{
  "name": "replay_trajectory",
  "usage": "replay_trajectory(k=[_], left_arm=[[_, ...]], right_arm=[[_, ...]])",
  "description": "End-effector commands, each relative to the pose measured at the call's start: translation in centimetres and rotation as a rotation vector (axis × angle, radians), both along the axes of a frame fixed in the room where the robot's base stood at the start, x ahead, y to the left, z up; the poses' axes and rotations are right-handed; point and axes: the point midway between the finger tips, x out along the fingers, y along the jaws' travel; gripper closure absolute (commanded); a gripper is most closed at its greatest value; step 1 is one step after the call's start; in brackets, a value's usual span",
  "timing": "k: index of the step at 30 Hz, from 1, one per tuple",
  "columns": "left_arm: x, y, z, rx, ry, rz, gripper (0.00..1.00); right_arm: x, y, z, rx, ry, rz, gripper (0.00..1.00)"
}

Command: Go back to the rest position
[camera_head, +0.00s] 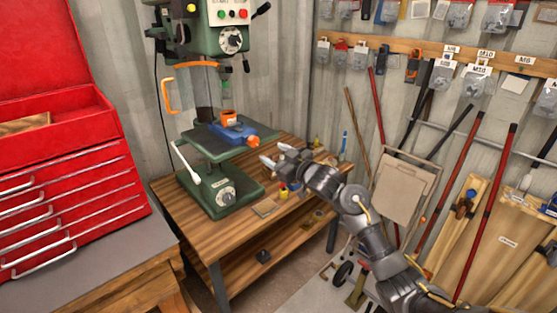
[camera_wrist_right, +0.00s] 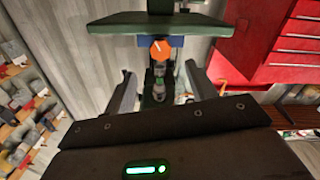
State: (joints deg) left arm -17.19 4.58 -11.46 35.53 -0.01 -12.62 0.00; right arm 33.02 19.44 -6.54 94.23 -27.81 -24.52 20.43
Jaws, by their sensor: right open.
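My right gripper (camera_head: 274,154) is open in the head view, over the wooden workbench (camera_head: 290,206), just right of the green drill press. Its arm comes in from the lower right. In the right wrist view the two fingers (camera_wrist_right: 161,85) stand apart with no object held between them. Beyond them are the drill press table (camera_wrist_right: 158,24) and an orange round knob (camera_wrist_right: 160,49). My left gripper is not in either view.
The drill press (camera_head: 222,194) carries a blue vise (camera_head: 235,133) with an orange piece (camera_head: 229,118) on it. Small items lie on the bench near my gripper. A red tool chest (camera_head: 70,185) stands left. Tools, boards and a folded cart (camera_head: 405,190) line the right wall.

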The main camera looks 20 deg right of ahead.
Motion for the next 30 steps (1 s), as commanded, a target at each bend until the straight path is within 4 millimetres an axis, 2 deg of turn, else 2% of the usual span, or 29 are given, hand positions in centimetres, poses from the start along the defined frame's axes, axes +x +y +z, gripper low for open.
replay_trajectory(k=[6, 21, 22, 24, 26, 29, 30], left_arm=[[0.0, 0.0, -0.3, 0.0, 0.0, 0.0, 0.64], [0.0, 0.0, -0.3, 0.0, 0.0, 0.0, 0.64], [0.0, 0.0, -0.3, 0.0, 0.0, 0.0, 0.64], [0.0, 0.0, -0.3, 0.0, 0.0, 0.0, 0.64], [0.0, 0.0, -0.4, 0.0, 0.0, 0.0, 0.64], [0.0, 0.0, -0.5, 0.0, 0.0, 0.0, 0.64], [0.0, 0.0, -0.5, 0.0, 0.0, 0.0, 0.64]], right_arm=[[-1.1, -0.5, 0.0, -0.001, 0.001, 0.0, 0.43], [-1.1, -0.5, 0.3, -0.026, -0.022, 0.002, 0.43], [-0.8, -0.9, 0.1, -0.034, -0.031, -0.01, 0.43], [0.6, -2.5, -2.0, -0.041, -0.01, -0.051, 0.43], [1.6, -3.6, -5.2, -0.041, 0.031, -0.086, 0.43], [2.0, -5.0, -12.8, -0.041, 0.134, -0.14, 0.43], [1.6, -5.5, -16.1, -0.044, 0.179, -0.161, 0.43]])
